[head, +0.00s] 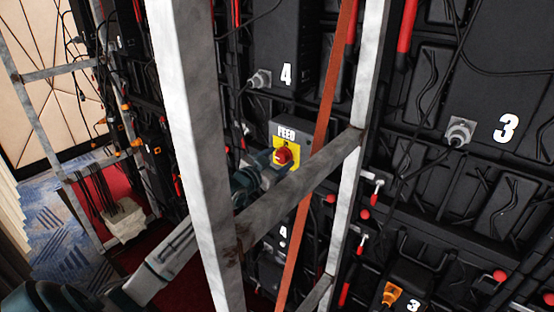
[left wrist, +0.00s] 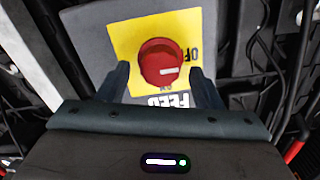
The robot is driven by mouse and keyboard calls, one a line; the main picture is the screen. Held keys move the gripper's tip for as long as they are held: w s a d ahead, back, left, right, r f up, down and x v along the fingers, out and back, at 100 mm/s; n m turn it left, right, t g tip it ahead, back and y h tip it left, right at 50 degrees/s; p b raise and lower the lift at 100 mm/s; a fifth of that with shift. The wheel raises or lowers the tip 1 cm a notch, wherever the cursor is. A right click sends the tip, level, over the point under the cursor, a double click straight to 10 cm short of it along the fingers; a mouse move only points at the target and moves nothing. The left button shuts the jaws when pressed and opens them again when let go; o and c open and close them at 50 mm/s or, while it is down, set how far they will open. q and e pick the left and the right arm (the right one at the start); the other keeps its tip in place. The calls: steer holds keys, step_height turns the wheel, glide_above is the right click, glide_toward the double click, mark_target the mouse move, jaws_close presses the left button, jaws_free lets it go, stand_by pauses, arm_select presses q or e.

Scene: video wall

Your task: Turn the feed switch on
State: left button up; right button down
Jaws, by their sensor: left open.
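The feed switch is a red rotary knob (head: 283,156) on a yellow plate (head: 292,143), set on a grey box labelled FEED (head: 288,130). In the left wrist view the knob (left wrist: 160,62) carries a white mark that points right, towards the partly hidden letters "OF" on the plate (left wrist: 122,40). My left gripper (head: 268,160) reaches through the metal frame to the switch. In the left wrist view its two open fingers (left wrist: 165,85) stand on either side of the knob's lower part. I cannot tell whether they touch it. My right gripper is not in view.
A grey metal post (head: 190,120) and a crossbar (head: 310,180) stand close to my left arm. An orange-brown strap (head: 325,120) runs just right of the switch. Black panels with cables and grey connectors (head: 459,131) fill the right side. Blue carpet (head: 60,240) lies at far left.

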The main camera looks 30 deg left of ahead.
arm_select(q)
steer(key=shift+c, duration=0.4)
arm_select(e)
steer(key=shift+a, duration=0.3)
